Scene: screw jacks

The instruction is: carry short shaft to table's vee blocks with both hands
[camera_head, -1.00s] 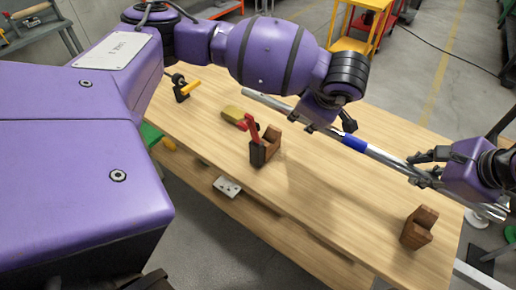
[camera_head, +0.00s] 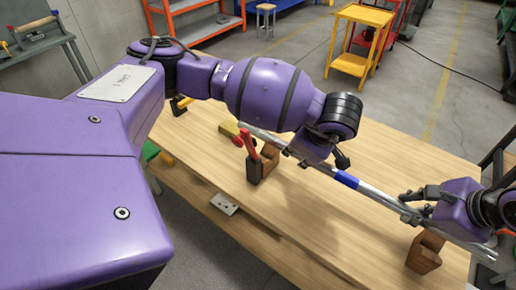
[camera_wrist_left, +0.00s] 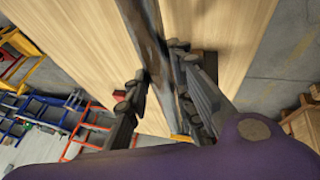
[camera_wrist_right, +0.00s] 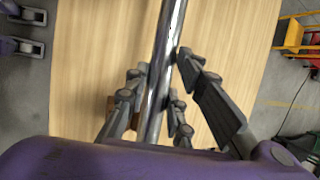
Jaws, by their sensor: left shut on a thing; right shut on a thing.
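The short shaft (camera_head: 375,190), a steel bar with a blue band (camera_head: 346,179), spans the table diagonally. My left gripper (camera_head: 318,160) is shut on it left of the band; the shaft also runs between its fingers in the left wrist view (camera_wrist_left: 150,45). My right gripper (camera_head: 412,207) is shut on it near the right end, also seen in the right wrist view (camera_wrist_right: 160,95). One brown vee block (camera_head: 270,158) stands mid-table, the other (camera_head: 424,254) near the right end. The shaft passes close above both in the picture; I cannot tell whether it touches them.
A black holder (camera_head: 254,172) with a red-handled tool stands beside the left vee block. A yellow-and-red object (camera_head: 229,130) lies behind it. The wooden table (camera_head: 340,235) is clear between the blocks. A yellow trolley (camera_head: 365,16) stands on the floor beyond.

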